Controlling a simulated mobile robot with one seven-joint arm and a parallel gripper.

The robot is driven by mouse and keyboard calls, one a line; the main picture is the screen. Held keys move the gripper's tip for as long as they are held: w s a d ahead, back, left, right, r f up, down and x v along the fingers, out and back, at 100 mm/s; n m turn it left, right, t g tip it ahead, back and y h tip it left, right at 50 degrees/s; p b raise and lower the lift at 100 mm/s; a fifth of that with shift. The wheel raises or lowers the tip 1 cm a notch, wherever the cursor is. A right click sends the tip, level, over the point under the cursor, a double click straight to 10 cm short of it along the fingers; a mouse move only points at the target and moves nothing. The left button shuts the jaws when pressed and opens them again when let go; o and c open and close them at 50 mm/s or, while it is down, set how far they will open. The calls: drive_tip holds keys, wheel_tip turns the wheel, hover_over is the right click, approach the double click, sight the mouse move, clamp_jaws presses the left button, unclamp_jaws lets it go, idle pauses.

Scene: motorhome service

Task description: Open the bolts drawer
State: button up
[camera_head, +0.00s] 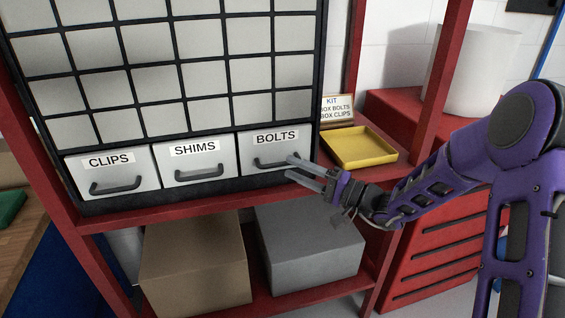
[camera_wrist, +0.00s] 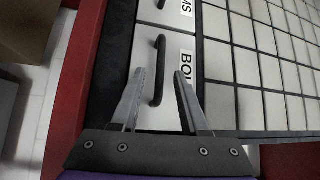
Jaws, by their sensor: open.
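The bolts drawer (camera_head: 247,153) is a white drawer front with a BOLTS label, at the right end of the bottom row of the cabinet. It sits flush with its neighbours and looks closed. Its dark bar handle (camera_head: 268,164) also shows in the wrist view (camera_wrist: 158,70). My gripper (camera_head: 294,167) is open in front of the right part of this drawer. In the wrist view, the handle's near end lies between the two fingertips (camera_wrist: 160,74), with a gap on each side. I cannot tell how deep the fingers reach around it.
The clips drawer (camera_head: 110,172) and shims drawer (camera_head: 196,161) are closed to the left. A yellow tray (camera_head: 360,147) and a kit card (camera_head: 337,109) stand on the red shelf at right. A brown box (camera_head: 195,265) and a grey box (camera_head: 310,243) sit below.

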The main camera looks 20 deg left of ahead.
sight(283, 164)
drive_tip(key=shift+x, duration=1.95)
clamp_jaws()
